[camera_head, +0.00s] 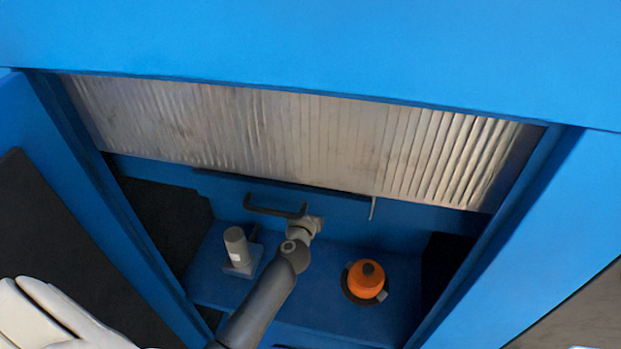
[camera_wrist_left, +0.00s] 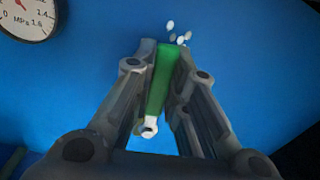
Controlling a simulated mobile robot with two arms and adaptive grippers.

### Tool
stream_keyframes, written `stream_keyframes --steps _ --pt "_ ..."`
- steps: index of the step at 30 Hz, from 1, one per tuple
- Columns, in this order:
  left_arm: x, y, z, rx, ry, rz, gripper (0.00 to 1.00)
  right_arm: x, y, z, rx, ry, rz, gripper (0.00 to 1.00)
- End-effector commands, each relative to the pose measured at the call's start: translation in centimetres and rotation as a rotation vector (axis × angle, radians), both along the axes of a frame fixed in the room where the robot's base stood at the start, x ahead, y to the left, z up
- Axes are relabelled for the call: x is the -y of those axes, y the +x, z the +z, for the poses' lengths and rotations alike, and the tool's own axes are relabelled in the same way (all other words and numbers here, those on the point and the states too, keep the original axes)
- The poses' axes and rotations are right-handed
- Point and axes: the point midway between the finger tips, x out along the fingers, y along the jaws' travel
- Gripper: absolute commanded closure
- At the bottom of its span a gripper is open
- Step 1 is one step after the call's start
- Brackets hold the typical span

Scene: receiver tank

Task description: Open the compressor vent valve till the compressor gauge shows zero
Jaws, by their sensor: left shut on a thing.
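The compressor vent valve shows as a green lever (camera_wrist_left: 160,82) with a pale metal end in the left wrist view. My left gripper (camera_wrist_left: 165,52) is shut on this lever, one finger on each side. A round white gauge (camera_wrist_left: 27,14) marked in MPa is cut off at the top left of that view. Part of a red needle shows, but its full reading cannot be told. In the head view my left arm reaches into the blue cabinet; the fingers, lever and gauge cannot be made out there.
A blue cabinet frame (camera_head: 480,268) surrounds the opening, with a ribbed metal panel (camera_head: 290,140) across the back. A grey cylinder (camera_head: 237,246) stands left of my arm and an orange domed part (camera_head: 366,279) right of it. A dark bent pipe (camera_head: 275,210) lies just behind the wrist.

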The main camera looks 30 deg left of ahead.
Motion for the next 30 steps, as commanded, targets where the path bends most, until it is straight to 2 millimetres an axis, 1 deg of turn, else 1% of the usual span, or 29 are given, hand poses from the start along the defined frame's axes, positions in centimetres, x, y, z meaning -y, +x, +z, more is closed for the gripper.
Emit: stream_keyframes --steps 1,9,27,28,30 --pt "0.24 0.02 0.06 -0.009 0.028 0.0 1.0 -0.17 0.01 0.29 0.001 0.002 -0.001 0.68" --pt "0.86 0.18 0.0 -0.035 0.136 0.0 1.0 -0.35 0.01 0.69 0.0 0.004 -0.002 0.68" --pt "1.07 0.21 -0.08 -0.043 0.172 0.0 1.0 0.21 0.03 0.77 0.0 -0.002 0.002 0.68" --pt "1.07 0.21 -0.08 -0.043 0.172 0.0 0.82 0.23 0.03 0.77 0.001 -0.003 0.002 0.68" --pt "1.07 0.2 -0.07 -0.043 0.171 -0.001 0.73 0.24 0.03 0.78 0.001 -0.003 0.002 0.68"
